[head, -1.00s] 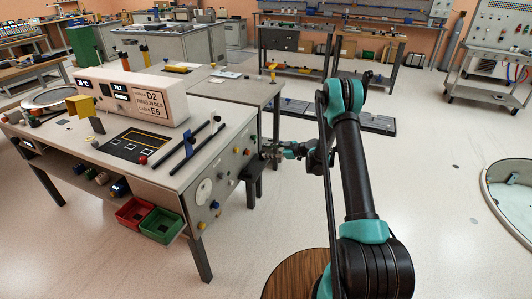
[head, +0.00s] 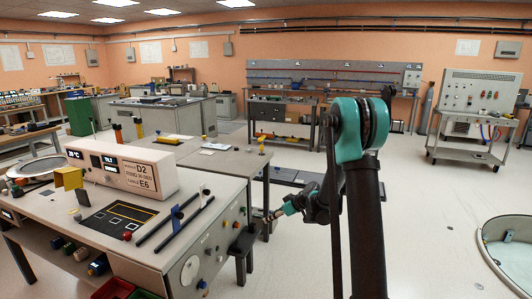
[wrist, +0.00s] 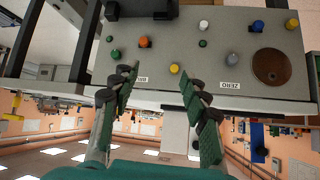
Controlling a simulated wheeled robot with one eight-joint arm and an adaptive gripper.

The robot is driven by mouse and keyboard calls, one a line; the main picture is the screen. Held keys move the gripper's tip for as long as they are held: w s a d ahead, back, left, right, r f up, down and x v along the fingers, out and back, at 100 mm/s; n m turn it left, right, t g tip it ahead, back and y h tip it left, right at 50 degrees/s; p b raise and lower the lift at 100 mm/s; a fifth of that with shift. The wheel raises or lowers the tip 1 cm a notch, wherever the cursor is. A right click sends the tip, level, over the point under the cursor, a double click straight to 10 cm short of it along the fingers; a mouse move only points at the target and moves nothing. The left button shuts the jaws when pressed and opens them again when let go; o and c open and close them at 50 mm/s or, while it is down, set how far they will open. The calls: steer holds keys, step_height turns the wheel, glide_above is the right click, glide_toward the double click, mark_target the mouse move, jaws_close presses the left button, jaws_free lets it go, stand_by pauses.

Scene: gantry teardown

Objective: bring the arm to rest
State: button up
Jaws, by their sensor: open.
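My gripper (head: 268,215) is in front of the right end of the workbench (head: 170,228) in the head view, on my folded arm. In the wrist view my gripper (wrist: 158,85) is open, with its two dark green ribbed fingers apart and nothing between them. The bench's side panel (wrist: 225,60) shows upside down beyond the fingertips, with coloured knobs and a round brown disc (wrist: 271,66). The fingers look clear of the panel, but the exact gap cannot be told.
The bench carries a white console (head: 125,165) and dark rods (head: 183,225). A dark bracket or step (head: 243,241) juts from its right end. A wheeled panel cart (head: 470,120) and a round pale-rimmed basin (head: 505,260) are at right. Floor between is clear.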

steer(key=s+d+r+m+h, duration=0.1)
steer(key=s+d, duration=0.4)
steer(key=s, duration=0.7)
steer(key=s+d+m+h, duration=0.4)
steer(key=s+d+m, duration=0.1)
steer(key=s, duration=0.7)
steer(key=s+d+r+m+g+h, duration=0.1)
steer(key=s+d+m+h, duration=0.2)
steer(key=s, duration=0.9)
steer(key=d+m, duration=0.1)
steer(key=d, duration=0.2)
steer(key=shift+s+r+m, duration=0.2)
steer(key=shift+r+m, duration=0.1)
steer(key=shift+r, duration=0.05)
